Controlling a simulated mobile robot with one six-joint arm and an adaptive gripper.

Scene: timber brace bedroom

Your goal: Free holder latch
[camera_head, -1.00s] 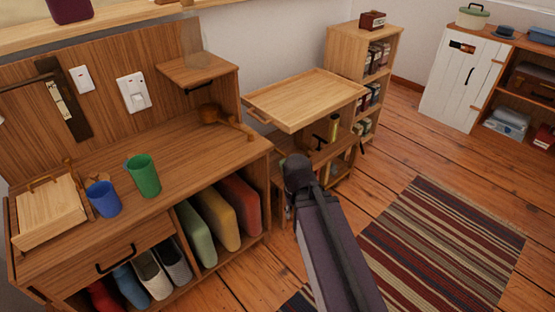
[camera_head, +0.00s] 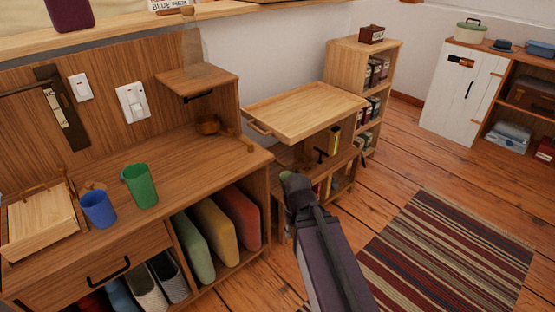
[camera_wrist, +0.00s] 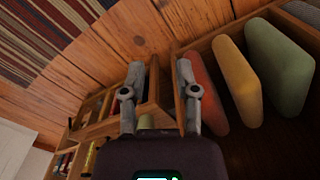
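I cannot tell for certain which part is the holder latch. A small black T-shaped piece (camera_head: 320,155) shows under the wooden tray top (camera_head: 305,110) of a low shelf unit. A dark plate with a pale bolt-like insert (camera_head: 58,107) is on the bench's back panel at the left. My gripper (camera_head: 293,182) is in front of the low shelf unit, near the bench's right end, apart from both pieces in the picture. In the wrist view my gripper (camera_wrist: 160,75) has its two fingers spread, with nothing held between them; the shelf's wooden edge shows beyond.
The bench (camera_head: 165,165) carries a blue cup (camera_head: 99,209), a green cup (camera_head: 142,186) and a wooden box (camera_head: 40,222). Coloured cushions (camera_head: 213,232) fill its lower bay. A tall shelf (camera_head: 345,66) and white cabinet (camera_head: 460,95) stand behind. A striped rug (camera_head: 450,255) lies on open floor.

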